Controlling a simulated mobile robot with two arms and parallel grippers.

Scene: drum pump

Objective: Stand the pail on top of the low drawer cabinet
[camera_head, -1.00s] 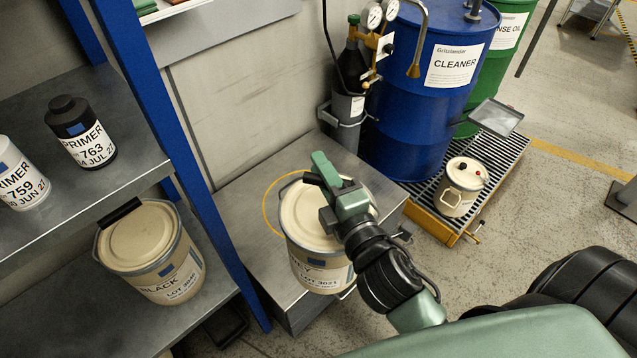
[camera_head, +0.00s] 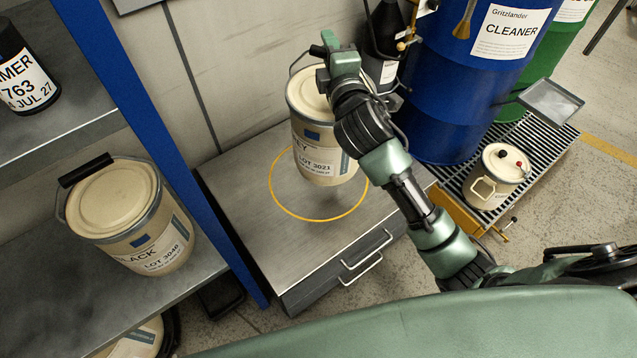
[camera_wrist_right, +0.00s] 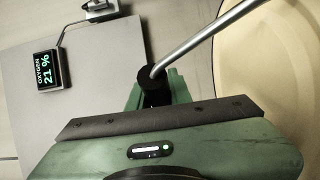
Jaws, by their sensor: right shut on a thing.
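The cream pail (camera_head: 325,148), labelled LOT 3021, is over the far part of the low drawer cabinet (camera_head: 240,190). It looks upright and seems to hang slightly above the metal top, with a faint shadow below; contact is hard to judge. A yellow ring marked on the top shows around and in front of its base. My right gripper (camera_head: 338,60) is shut on the pail's handle above the lid and hides part of the lid. In the right wrist view the handle wire (camera_wrist_right: 205,38) runs from the jaws beside the pale lid (camera_wrist_right: 275,85). My left gripper is not in view.
A shelf with a blue post (camera_head: 190,170) and a BLACK pail (camera_head: 130,215) stands left of the cabinet. The blue CLEANER drum (camera_head: 440,100) and a gas cylinder (camera_head: 386,40) stand behind and right. The cabinet's drawer handle (camera_head: 365,258) sticks out in front.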

